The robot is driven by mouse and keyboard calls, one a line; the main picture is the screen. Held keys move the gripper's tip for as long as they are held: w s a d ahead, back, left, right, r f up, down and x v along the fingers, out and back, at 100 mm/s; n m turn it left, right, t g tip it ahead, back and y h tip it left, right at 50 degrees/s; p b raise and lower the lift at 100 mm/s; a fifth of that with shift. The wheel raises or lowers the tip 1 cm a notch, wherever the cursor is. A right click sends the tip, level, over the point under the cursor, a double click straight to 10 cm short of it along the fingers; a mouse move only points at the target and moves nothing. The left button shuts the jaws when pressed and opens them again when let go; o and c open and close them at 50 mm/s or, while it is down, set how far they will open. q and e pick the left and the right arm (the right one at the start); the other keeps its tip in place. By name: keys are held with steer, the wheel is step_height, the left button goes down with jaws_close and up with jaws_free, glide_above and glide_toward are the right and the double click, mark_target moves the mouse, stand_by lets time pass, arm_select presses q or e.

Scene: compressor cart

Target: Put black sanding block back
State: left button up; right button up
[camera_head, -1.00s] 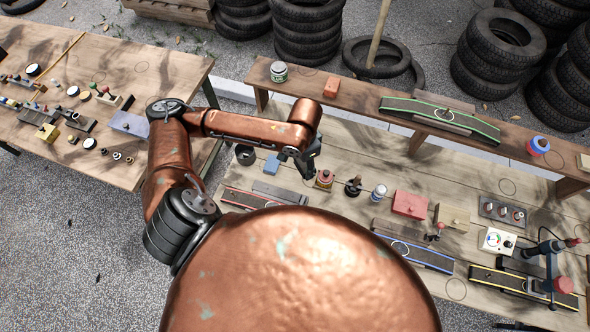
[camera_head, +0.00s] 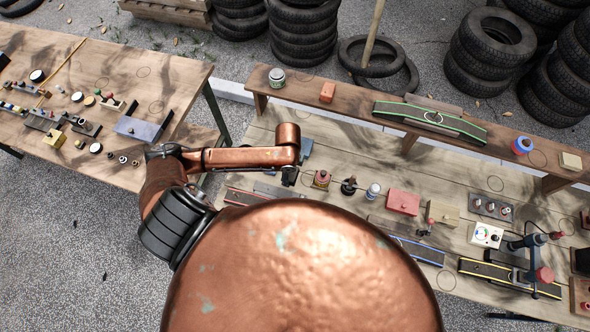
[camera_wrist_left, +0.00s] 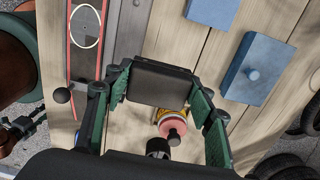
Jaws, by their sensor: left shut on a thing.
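My left gripper (camera_wrist_left: 158,88) is shut on the black sanding block (camera_wrist_left: 162,82), a dark flat block between the green-padded fingers in the left wrist view. It is held above the plank bench (camera_head: 345,140). In the head view my left gripper (camera_head: 290,176) is a small dark shape below the copper forearm's end, and the block cannot be made out there. My right gripper is not in view.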

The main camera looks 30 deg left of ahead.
arm_select(q)
steer(key=w+f, duration=0.2)
steer(key=f, duration=0.1)
steer(key=w+a+f, duration=0.1)
steer(key=w+f, duration=0.2)
steer(key=shift+w+a, duration=0.1)
steer(key=shift+w, duration=0.2)
steer(key=shift+w+f, duration=0.1)
steer(key=shift+f, duration=1.6)
steer(key=shift+f, duration=0.15)
steer(key=o, duration=1)
step_height(320, 180, up, 12)
steer(key=shift+r, duration=0.2)
